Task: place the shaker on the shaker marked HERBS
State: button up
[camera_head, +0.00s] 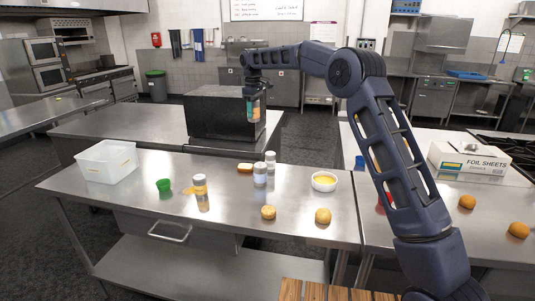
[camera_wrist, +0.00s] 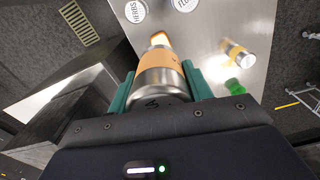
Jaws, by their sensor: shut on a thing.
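My gripper (camera_head: 254,112) hangs in the air in front of the dark box, above the far edge of the near counter. Its green fingers (camera_wrist: 160,78) are shut on a metal shaker with an orange band (camera_wrist: 160,60), which also shows in the head view (camera_head: 253,107). The wrist view shows the white lid of the shaker marked HERBS (camera_wrist: 135,11) beyond the held shaker, to its left and apart from it. A second white lid (camera_wrist: 185,4) is cut off by the top edge. In the head view, two white-topped shakers (camera_head: 260,174) (camera_head: 270,160) stand upright close together, their lids unreadable.
An orange-banded shaker (camera_head: 200,185) and a green item (camera_head: 164,185) stand left on the counter. A yellowish block (camera_head: 245,168) is beside the white-topped shakers. A white bowl (camera_head: 324,181), buns (camera_head: 268,212) and a clear bin (camera_head: 107,161) are around. The dark box (camera_head: 205,115) stands behind.

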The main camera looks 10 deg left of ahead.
jog(key=w+d+r, duration=0.3)
jog(key=d, duration=0.3)
send_over(270, 153)
notch_tip(270, 153, down, 20)
jog(key=shift+r, duration=0.2)
jog(key=shift+f, duration=0.1)
jog(key=o, duration=1.1)
notch_tip(270, 153, up, 12)
jog(key=shift+d+r, duration=0.1)
jog(key=shift+r, duration=0.1)
